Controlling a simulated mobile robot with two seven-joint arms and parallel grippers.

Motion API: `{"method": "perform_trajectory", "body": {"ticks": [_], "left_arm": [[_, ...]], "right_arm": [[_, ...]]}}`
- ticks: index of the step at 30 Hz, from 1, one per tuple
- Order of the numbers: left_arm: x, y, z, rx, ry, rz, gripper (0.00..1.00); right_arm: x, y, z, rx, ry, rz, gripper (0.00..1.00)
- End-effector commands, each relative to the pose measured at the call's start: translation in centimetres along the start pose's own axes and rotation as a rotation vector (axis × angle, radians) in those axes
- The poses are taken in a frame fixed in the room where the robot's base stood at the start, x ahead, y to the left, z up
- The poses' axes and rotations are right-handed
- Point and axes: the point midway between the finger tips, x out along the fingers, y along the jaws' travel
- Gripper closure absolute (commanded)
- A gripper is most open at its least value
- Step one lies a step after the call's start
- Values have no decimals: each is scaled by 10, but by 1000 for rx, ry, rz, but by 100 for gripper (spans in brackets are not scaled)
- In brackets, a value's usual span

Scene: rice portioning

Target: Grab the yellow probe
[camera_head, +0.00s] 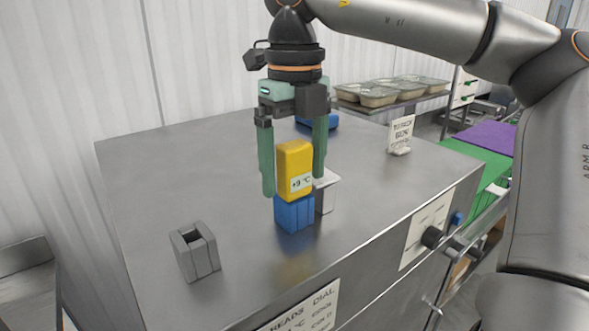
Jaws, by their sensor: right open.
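The yellow probe (295,163) is a yellow block with a white label reading "+3 °C". It stands upright in a blue holder (295,214) on the metal counter. My right gripper (294,180) comes down from above, with one green finger on each side of the probe. Its jaws are open, and a gap shows at the left finger; whether the right finger touches the probe I cannot tell. My left gripper is not in view.
A grey empty holder (195,251) stands front left on the counter (160,170). A blue object (328,122) and a small sign (400,133) stand farther back. A metal bracket (327,190) is right beside the blue holder. Trays (378,97) sit on a shelf behind.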

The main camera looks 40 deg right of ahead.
Motion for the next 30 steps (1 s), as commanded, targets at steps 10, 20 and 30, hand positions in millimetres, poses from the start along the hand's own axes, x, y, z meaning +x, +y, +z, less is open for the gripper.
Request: {"method": "perform_trajectory", "body": {"ticks": [10,20,30], "left_arm": [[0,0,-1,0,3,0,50],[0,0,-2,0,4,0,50],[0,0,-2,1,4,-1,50]], "right_arm": [[0,0,0,0,1,0,40],[0,0,0,0,1,0,78],[-1,0,0,0,0,0,100]]}}
